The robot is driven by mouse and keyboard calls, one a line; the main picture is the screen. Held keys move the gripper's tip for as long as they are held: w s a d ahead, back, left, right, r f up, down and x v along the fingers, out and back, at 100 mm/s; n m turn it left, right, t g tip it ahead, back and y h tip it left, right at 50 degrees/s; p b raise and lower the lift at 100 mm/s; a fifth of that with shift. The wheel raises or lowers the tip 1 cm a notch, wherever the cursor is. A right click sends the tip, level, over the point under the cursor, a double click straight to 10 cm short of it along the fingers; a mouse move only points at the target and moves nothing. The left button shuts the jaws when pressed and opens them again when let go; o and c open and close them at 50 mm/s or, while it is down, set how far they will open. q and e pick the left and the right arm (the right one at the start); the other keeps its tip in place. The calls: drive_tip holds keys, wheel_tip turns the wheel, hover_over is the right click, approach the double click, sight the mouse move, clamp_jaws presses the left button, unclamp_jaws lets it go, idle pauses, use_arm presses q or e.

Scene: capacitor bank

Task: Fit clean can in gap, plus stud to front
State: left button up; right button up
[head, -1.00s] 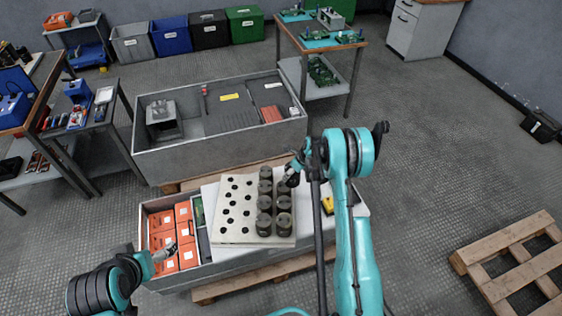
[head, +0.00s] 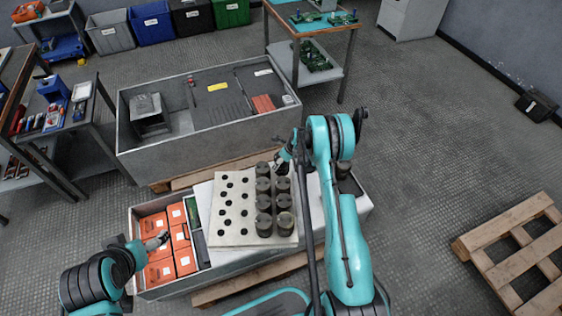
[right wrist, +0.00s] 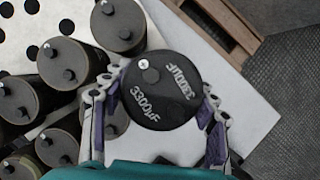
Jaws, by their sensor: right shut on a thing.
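My right gripper (right wrist: 158,108) is shut on a dark can (right wrist: 165,85), its fingers on both sides. The can's black top carries "3300µF" lettering and a bright plus-marked stud (right wrist: 143,64) toward the upper left in the right wrist view. In the head view my right gripper (head: 282,163) is at the far end of the can rows; the held can is hard to separate there. Several dark cans (head: 264,203) stand in two columns on a pale plate (head: 222,238) with black holes. My left gripper (head: 158,242) is over orange boxes; its jaws are too small to judge.
Orange boxes (head: 185,262) fill the near crate's left part. A dark cylinder (head: 343,169) shows right of my right arm. A large grey crate (head: 200,145) stands behind. A wooden pallet (head: 520,255) lies on the floor at right.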

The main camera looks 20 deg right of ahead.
drive_tip(key=shift+f+b, duration=1.1)
drive_tip(key=shift+f, duration=1.55)
drive_tip(key=shift+w, duration=0.1)
drive_tip(key=shift+f, duration=0.65)
drive_tip(key=o, duration=1.7)
drive_tip(key=shift+o, duration=0.2)
drive_tip(key=shift+r, duration=0.1)
